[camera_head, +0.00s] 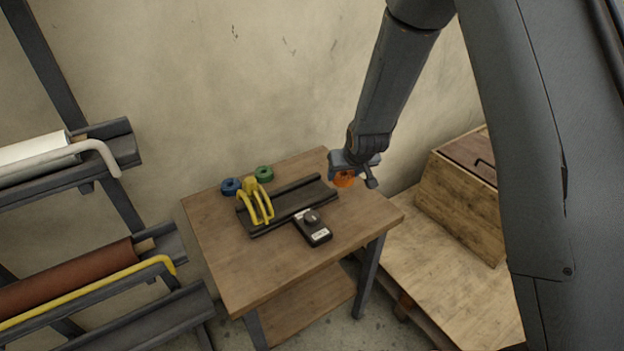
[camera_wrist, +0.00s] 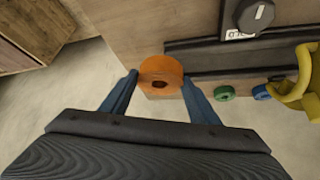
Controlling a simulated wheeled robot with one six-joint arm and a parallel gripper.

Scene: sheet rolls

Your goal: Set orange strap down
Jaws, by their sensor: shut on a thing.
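The orange strap (camera_head: 344,180) is a small rolled ring held at my gripper (camera_head: 352,172), over the right back part of the wooden table (camera_head: 305,262). In the wrist view the orange strap (camera_wrist: 160,74) sits between the two blue fingers of my gripper (camera_wrist: 160,88), which are shut on it. From these views I cannot tell whether the strap touches the tabletop or hangs above it.
A dark trough (camera_head: 290,203) lies on the table with yellow curved pieces (camera_head: 256,202) at its left end. A blue roll (camera_head: 231,187), a green roll (camera_head: 264,174) and a black device (camera_head: 312,228) sit near it. A wooden crate (camera_head: 455,205) stands right. The table's front is clear.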

